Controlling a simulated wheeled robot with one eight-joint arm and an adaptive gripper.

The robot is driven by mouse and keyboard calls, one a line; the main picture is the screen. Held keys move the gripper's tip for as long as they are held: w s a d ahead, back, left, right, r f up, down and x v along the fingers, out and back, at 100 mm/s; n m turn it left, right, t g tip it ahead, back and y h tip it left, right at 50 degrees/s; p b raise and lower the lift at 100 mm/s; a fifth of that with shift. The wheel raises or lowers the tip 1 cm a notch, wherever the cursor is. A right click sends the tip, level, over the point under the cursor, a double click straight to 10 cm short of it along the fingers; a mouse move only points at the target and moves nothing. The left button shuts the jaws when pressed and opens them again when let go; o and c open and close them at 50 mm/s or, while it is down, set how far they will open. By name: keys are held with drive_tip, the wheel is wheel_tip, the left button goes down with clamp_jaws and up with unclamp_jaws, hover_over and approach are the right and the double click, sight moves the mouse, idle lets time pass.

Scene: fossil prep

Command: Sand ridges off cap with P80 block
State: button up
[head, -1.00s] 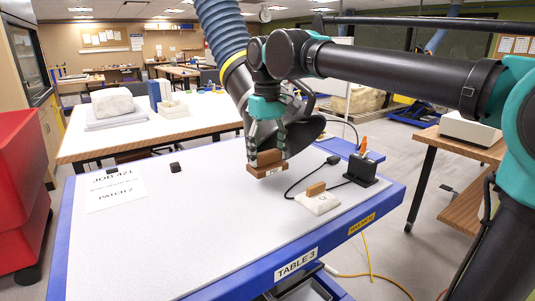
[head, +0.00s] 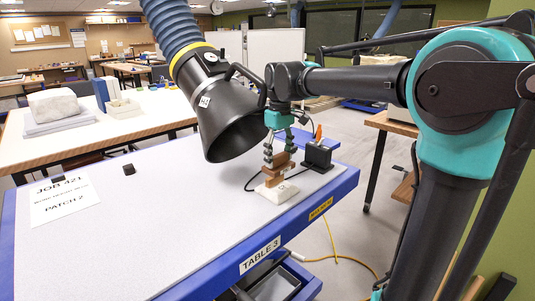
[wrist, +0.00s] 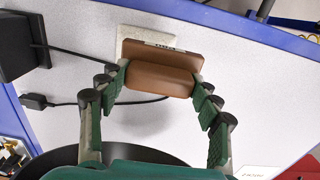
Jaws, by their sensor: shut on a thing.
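My gripper (head: 277,156) is shut on a brown sanding block (head: 285,160). In the wrist view the gripper (wrist: 163,88) has the block's rounded grip (wrist: 160,80) between its fingers, with a wider brown base (wrist: 162,53) beyond, its label too small to read. The block is just above a small white slab (head: 277,193) near the table's right edge. The slab also shows behind the block in the wrist view (wrist: 137,34). I cannot tell whether block and slab touch, and no ridges are discernible.
A black extraction hood (head: 230,115) hangs left of my gripper. A black holder (head: 317,156) with a cable stands right of the slab. A "JOB 421, PATCH 2" paper (head: 65,199) and two small black blocks lie at left. The middle of Table 3 (head: 180,220) is clear.

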drive_tip(key=shift+f, duration=4.15)
drive_tip(key=shift+f, duration=0.2)
drive_tip(key=shift+w+d, duration=2)
drive_tip(key=shift+w, duration=0.25)
drive_tip(key=shift+a, duration=0.1)
drive_tip(key=shift+s+a, duration=0.95)
drive_tip(key=shift+s, duration=0.2)
drive_tip(key=shift+s+a, duration=0.95)
drive_tip(key=shift+s, duration=0.2)
drive_tip(key=shift+w+d, duration=1)
drive_tip(key=shift+w, duration=0.15)
drive_tip(key=shift+w+d, duration=0.95)
drive_tip(key=shift+w, duration=0.2)
